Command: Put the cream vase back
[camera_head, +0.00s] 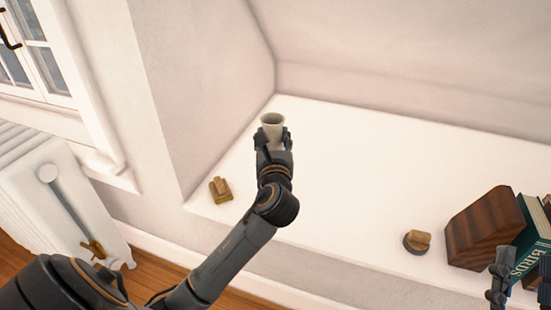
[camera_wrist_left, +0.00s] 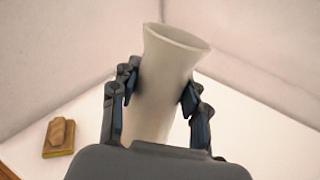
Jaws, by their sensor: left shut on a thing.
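The cream vase (camera_head: 272,121) is a tall cup shape with a flared rim, over the white ledge (camera_head: 340,185) near its back left corner. My left gripper (camera_head: 272,137) is shut on the vase, one finger on each side. The left wrist view shows the vase (camera_wrist_left: 158,85) slightly tilted in that picture, between the fingers of my left gripper (camera_wrist_left: 155,100). The vase's base is hidden behind the gripper, so I cannot tell whether it touches the ledge. My right gripper (camera_head: 520,285) shows partly at the lower right edge; its fingertips are not clear.
A small wooden piece on a yellowish base (camera_head: 220,190) sits at the ledge's left front. A round-based wooden piece (camera_head: 417,241) lies near the front edge, beside a dark wooden block (camera_head: 484,228) and books (camera_head: 533,245). The ledge's middle is clear. A white radiator (camera_head: 60,190) stands left.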

